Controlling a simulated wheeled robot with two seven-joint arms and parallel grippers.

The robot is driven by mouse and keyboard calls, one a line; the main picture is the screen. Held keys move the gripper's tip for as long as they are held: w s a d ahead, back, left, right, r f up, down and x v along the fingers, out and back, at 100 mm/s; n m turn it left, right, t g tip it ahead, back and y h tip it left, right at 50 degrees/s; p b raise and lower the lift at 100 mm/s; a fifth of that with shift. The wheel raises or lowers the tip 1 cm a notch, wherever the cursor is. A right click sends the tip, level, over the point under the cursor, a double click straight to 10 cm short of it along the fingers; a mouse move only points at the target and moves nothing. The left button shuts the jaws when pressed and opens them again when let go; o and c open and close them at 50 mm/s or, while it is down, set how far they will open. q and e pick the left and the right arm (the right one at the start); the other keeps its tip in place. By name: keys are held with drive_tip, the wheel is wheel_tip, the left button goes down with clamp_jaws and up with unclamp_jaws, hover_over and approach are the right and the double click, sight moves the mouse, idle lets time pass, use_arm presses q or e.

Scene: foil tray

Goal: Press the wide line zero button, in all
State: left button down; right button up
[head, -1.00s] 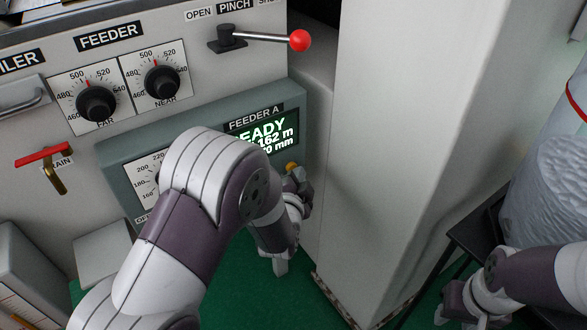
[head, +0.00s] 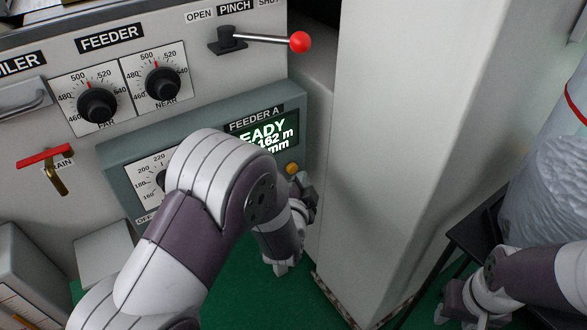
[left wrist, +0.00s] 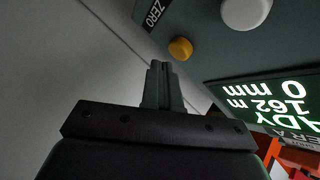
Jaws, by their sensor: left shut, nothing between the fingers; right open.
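The yellow button (head: 292,168) sits on the feeder A panel (head: 120,152), below the right end of the lit display. In the left wrist view the yellow button (left wrist: 180,48) is beside a ZERO label (left wrist: 154,14). My left gripper (left wrist: 160,66) is shut and empty, its tips just short of the button in that view, with a gap showing. In the head view my left gripper (head: 304,182) is just below and right of the button. My right gripper (head: 450,308) is open at the lower right, away from the panel.
The display (head: 264,134) partly shows READY and 162 m; the left wrist view shows 0 mm. A large white button (left wrist: 246,12) is near the yellow one. A pale column (head: 385,150) stands close on the right. A red-knobbed lever (head: 299,42) is above.

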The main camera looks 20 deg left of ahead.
use_arm(q)
drive_tip(key=shift+s+d+p, duration=0.3)
drive_tip(key=shift+s+d, duration=0.5)
drive_tip(key=shift+d, duration=0.2)
drive_tip(key=shift+s+d+p, duration=0.3)
drive_tip(key=shift+s+d, duration=0.45)
drive_tip(key=shift+d, duration=0.2)
